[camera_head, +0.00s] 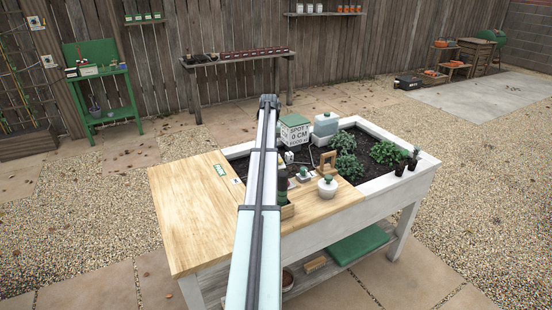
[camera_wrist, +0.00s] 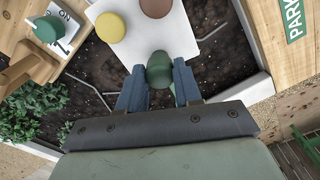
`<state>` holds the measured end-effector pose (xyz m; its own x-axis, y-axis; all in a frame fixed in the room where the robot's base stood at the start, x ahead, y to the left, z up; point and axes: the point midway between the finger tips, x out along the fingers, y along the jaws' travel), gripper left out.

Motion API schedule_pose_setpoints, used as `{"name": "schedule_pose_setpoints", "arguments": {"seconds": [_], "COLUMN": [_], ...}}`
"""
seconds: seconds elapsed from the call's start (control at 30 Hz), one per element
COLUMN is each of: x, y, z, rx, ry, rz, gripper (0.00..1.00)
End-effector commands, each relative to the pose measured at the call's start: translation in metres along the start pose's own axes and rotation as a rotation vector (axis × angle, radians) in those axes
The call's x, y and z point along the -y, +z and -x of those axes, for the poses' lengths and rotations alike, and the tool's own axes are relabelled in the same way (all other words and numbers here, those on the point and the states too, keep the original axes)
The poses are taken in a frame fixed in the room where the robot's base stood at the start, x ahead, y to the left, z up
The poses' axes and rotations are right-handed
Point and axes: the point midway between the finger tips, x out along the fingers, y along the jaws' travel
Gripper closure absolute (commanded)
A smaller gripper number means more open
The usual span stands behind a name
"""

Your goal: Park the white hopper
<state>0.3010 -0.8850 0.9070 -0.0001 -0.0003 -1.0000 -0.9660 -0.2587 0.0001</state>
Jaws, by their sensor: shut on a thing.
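In the wrist view, my gripper (camera_wrist: 158,88) has its two blue fingers on either side of a rounded green knob (camera_wrist: 159,70) and is shut on it. The knob stands in front of a white flat-topped piece (camera_wrist: 171,47) with a yellow disc (camera_wrist: 110,27) and a brown disc (camera_wrist: 156,6). I cannot tell whether the knob belongs to the white hopper. A green PARK sign (camera_wrist: 295,18) lies on the wood at the right; in the head view it is on the wooden top (camera_head: 220,170). My arm hides much of this spot in the head view.
The left wooden top (camera_head: 195,215) is mostly clear.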

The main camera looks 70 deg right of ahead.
Motion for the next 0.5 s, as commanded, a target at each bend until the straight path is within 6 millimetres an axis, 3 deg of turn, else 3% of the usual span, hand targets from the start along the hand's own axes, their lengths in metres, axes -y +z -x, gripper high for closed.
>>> {"name": "schedule_pose_setpoints", "arguments": {"seconds": [0.5], "x": [0.0099], "y": [0.0025], "z": [0.0001], "rx": [0.0], "ry": [-0.001], "rz": [0.001], "gripper": [0.77]}}
